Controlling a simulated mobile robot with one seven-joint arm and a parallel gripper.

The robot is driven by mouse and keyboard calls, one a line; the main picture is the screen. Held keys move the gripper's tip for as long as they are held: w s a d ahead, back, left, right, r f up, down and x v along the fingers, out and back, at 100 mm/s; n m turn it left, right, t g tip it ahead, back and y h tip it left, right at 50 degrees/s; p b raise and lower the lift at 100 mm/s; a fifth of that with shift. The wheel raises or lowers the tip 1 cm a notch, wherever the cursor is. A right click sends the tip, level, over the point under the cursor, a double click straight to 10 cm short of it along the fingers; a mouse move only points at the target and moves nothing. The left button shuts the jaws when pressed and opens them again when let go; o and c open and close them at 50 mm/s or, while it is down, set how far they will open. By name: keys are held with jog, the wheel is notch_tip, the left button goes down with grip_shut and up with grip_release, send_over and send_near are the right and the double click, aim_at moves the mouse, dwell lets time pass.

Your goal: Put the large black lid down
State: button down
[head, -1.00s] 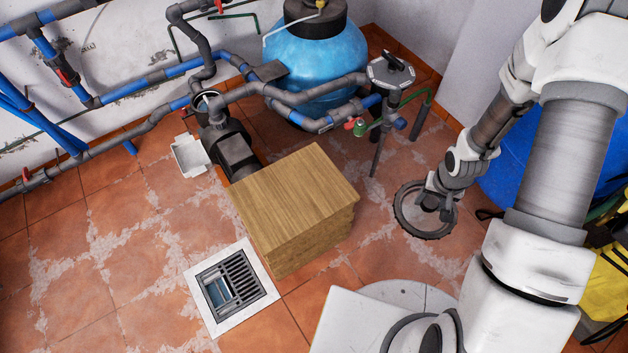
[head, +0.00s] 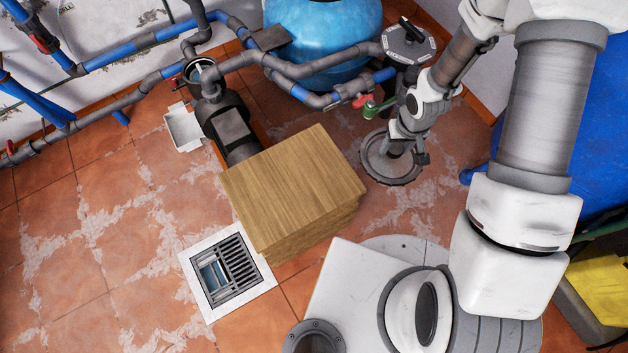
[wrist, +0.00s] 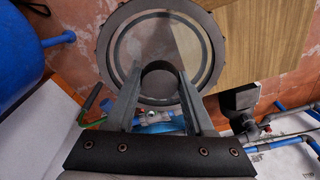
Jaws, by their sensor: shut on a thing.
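The large black lid (head: 374,168) is a round disc with a dark ribbed rim and a greyer, see-through-looking middle. My gripper (head: 398,148) is shut on its central knob and holds it to the right of the wooden block, apart from it. In the wrist view the lid (wrist: 119,50) fills the top middle, beyond my two fingers (wrist: 158,75), which close around the dark knob. The lid looks roughly level above the floor. Its exact height is hard to tell.
The wooden block (head: 290,185) has a bare flat top. Behind it stands a dark pump with an open round pot (head: 200,70). A floor drain (head: 226,270) lies in front. Grey pipes and a valve (head: 408,42) stand behind the lid. Tiled floor at left is clear.

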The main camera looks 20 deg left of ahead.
jog(key=s+a+f+n+b, duration=0.5)
jog(key=s+a+n+b, duration=0.1)
jog(key=a, duration=0.5)
jog(key=s+a+f+n+b, duration=0.5)
jog(key=s+a+n+b, duration=0.1)
jog(key=a, duration=0.5)
jog(key=shift+g+y, duration=0.4)
jog(key=w+f, duration=0.2)
jog(key=w, duration=0.1)
jog(key=w+f+b, duration=0.1)
jog(key=w+f, duration=0.1)
jog(key=w, duration=0.2)
jog(key=w+d+f, duration=0.1)
jog(key=w+f, duration=0.2)
jog(key=w, duration=0.1)
jog(key=shift+b, duration=0.3)
jog(key=shift+w+f+b, duration=0.1)
jog(key=shift+f+b, duration=0.7)
jog(key=shift+f, duration=1.1)
jog(key=shift+f, duration=0.15)
jog(key=shift+c, duration=1.4)
grip_release()
